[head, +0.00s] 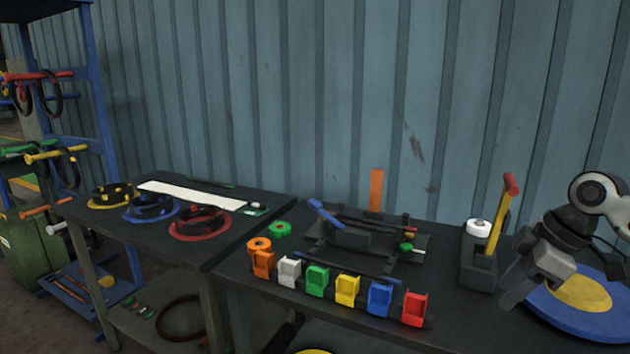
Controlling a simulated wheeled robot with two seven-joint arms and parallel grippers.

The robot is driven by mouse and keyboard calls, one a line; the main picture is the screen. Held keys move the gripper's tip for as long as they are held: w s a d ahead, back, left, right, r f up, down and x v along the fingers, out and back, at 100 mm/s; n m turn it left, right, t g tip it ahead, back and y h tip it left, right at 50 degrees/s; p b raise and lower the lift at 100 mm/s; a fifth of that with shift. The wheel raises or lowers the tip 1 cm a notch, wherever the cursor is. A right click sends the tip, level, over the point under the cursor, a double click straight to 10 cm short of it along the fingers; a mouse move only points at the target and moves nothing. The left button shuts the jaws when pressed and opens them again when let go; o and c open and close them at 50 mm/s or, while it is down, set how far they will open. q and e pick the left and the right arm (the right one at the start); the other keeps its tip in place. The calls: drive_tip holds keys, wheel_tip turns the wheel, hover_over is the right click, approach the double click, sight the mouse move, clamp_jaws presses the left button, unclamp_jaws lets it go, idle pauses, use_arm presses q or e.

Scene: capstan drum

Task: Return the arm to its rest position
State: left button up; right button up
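My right arm comes in from the right edge, and its gripper (518,280) hangs over the right end of the dark workbench. It is just right of a dark block with a white cap (479,232) and a yellow lever with a red grip (497,222). The fingers point down and left. I see nothing held between them, but their gap is not clear. A blue disc with a yellow centre (583,293) lies on the bench, right of the gripper and partly behind it. My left gripper is not in view.
A row of small coloured bins (347,289) lines the bench front, behind them a dark rack with tools (345,238). A left table (120,225) bears yellow, blue and red rings. A blue shelf frame (100,110) stands far left. A ribbed wall (330,100) closes the back.

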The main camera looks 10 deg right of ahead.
drive_tip(key=w+a+f+m+t, duration=0.1)
drive_tip(key=a+f, duration=0.3)
drive_tip(key=f, duration=0.6)
drive_tip(key=w+a+f+m, duration=0.1)
drive_tip(key=a+f, duration=0.4)
drive_tip(key=f, duration=0.5)
drive_tip(key=s+a+f+m+t, duration=0.3)
drive_tip(key=s+a+f, duration=0.4)
drive_tip(key=a+f, duration=0.4)
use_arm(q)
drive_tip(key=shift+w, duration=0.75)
use_arm(e)
drive_tip(key=s+a+r+m+t, duration=0.1)
drive_tip(key=s+a+m+t, duration=0.1)
drive_tip(key=s+a, duration=0.4)
drive_tip(key=shift+s+a+r+t+h, duration=0.3)
drive_tip(key=shift+a+t, duration=0.2)
drive_tip(key=shift+a, duration=0.4)
